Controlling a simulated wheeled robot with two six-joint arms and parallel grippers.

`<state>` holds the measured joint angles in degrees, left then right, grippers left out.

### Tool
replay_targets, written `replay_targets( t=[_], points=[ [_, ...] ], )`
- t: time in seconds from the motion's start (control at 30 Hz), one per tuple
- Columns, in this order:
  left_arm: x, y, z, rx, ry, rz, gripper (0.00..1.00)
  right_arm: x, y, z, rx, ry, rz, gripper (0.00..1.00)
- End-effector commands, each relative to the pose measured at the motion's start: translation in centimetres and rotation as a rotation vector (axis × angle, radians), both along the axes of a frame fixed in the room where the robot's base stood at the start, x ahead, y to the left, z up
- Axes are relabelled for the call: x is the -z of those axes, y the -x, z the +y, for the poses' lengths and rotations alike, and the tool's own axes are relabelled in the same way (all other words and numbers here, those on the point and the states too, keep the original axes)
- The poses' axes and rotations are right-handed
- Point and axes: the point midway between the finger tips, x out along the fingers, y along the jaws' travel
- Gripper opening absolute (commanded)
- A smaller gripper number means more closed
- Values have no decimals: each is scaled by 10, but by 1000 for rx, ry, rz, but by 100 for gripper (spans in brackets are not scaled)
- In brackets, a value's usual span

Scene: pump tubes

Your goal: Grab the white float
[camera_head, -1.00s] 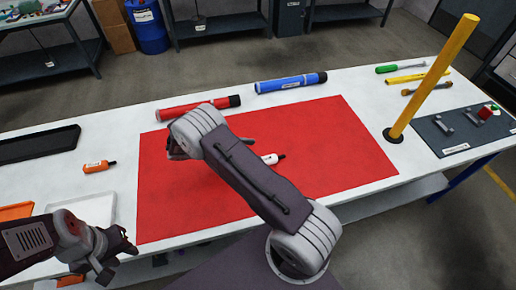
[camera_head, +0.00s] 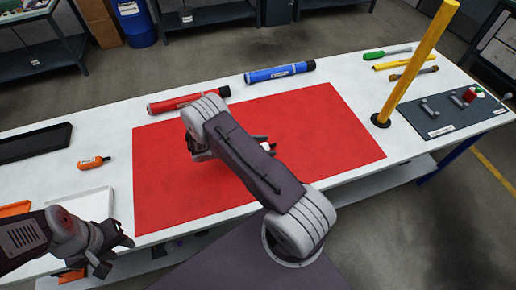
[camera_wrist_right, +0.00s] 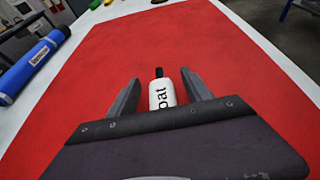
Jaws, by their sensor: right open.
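The white float (camera_wrist_right: 162,95) lies on the red mat in the right wrist view, its black tip pointing away. Dark letters ending in "oat" show on it. My right gripper (camera_wrist_right: 160,92) is open, with one finger on each side of the float; I cannot tell whether either finger touches it. In the head view only a small white part of the float (camera_head: 265,146) shows beside my right arm, which hides the rest. My left gripper (camera_head: 118,250) hangs by the table's front left edge, away from the float; its jaw gap is unclear.
The red mat (camera_head: 330,140) is otherwise bare. A red tube (camera_head: 190,100) and a blue tube (camera_head: 280,72) lie along its back edge. A yellow pole (camera_head: 415,65) stands at right. An orange bottle (camera_head: 93,163), a black tray (camera_head: 35,143) and a white tray (camera_head: 88,207) are at left.

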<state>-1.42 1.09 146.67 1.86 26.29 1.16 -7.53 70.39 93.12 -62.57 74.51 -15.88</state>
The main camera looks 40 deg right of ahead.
Motion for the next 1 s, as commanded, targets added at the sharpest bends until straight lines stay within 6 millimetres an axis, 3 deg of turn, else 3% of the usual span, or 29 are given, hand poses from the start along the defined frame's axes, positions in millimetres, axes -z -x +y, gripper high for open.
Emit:
replay_targets(
  t=[0.2, 0.4, 0.43, 0.77, 1.0],
  points=[
    [0, 0, 0, 0, 0, 0, 36, 1, 0, -2, -1, -1, -1, 58],
    [0, 0, 0, 0, 0, 0, 36, 1, 0, -1, -1, -1, -1, 3],
    [0, 0, 0, 0, 0, 0, 36, 1, 0, -1, -1, -1, -1, 0],
    [0, 0, 0, 0, 0, 0, 36, -4, -1, -1, 0, 0, -2, 0],
    [0, 0, 0, 0, 0, 0, 36, -44, 0, -1, 0, -2, -5, 0]
  ],
)
